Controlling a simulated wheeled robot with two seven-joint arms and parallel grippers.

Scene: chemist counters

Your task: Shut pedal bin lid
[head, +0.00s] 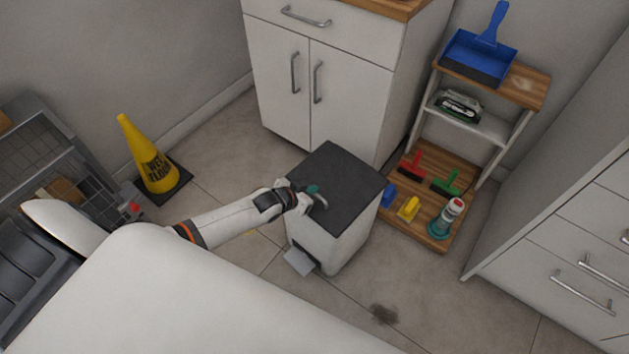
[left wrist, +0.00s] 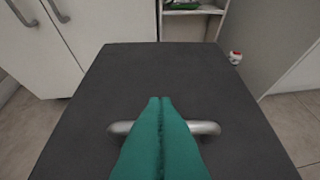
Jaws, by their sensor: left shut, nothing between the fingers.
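The pedal bin (head: 324,238) is a white box standing on the tiled floor, with a grey pedal plate (head: 299,261) low at its front. Its dark grey lid (head: 343,178) lies flat over the top of the body and looks closed. My left gripper (head: 317,191) is over the lid's near edge, at the silver handle (head: 322,201). In the left wrist view the green fingers (left wrist: 160,102) are shut together with nothing between them, above the handle (left wrist: 206,127) and the lid (left wrist: 200,75). I cannot tell if they touch the lid. My right gripper is not in view.
A white cabinet (head: 336,75) stands behind the bin. A wooden shelf unit (head: 412,229) with brushes, a bottle (head: 446,218) and a blue dustpan (head: 479,59) is at right. A yellow wet-floor cone (head: 149,158) stands at left. A dark stain (head: 383,313) marks the floor.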

